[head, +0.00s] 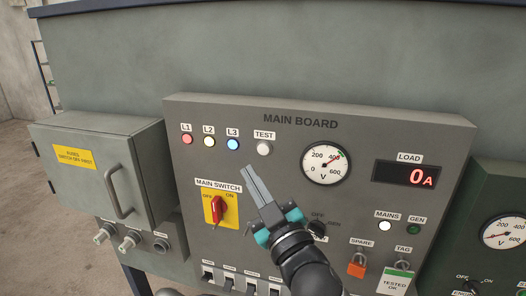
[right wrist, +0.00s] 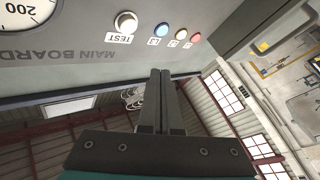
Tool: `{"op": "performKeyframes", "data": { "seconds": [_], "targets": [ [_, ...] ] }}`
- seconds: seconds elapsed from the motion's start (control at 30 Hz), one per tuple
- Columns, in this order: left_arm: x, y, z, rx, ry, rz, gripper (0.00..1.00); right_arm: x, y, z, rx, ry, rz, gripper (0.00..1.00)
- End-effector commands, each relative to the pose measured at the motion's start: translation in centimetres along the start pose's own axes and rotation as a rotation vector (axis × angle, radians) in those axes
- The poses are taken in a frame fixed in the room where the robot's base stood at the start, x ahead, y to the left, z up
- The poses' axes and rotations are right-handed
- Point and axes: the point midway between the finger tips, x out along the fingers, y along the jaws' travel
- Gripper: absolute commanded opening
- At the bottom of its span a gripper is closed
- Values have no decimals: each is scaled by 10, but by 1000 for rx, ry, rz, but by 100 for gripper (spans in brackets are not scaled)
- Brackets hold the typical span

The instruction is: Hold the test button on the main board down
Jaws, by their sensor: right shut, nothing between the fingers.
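The test button (head: 264,148) is a round pale button under the TEST label, near the top of the grey main board (head: 400,123). It also shows in the right wrist view (right wrist: 125,23), upper left of the fingertips. My right gripper (head: 247,168) is shut and empty. Its fingertips show just below and left of the button in the head view and do not cover it. In the right wrist view the shut fingers (right wrist: 160,72) point up the picture, apart from the button. My left gripper is not in view.
Lit lamps L1 (head: 187,139), L2 (head: 209,141) and L3 (head: 233,144) sit left of the button. A voltmeter (head: 326,163) is to its right. The red main switch (head: 217,209) is below. A grey fuse box (head: 95,165) juts out at left.

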Motion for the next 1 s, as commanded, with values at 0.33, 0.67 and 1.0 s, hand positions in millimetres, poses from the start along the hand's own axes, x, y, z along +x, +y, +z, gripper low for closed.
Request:
{"op": "performKeyframes", "data": {
  "seconds": [0.33,0.67,1.0],
  "targets": [
    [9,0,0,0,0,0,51,33,24,25,-1,0,0,0],
    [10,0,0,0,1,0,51,45,33,32,1,0,0,0],
    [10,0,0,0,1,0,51,44,33,32,1,0,0,0]
  ]
}}
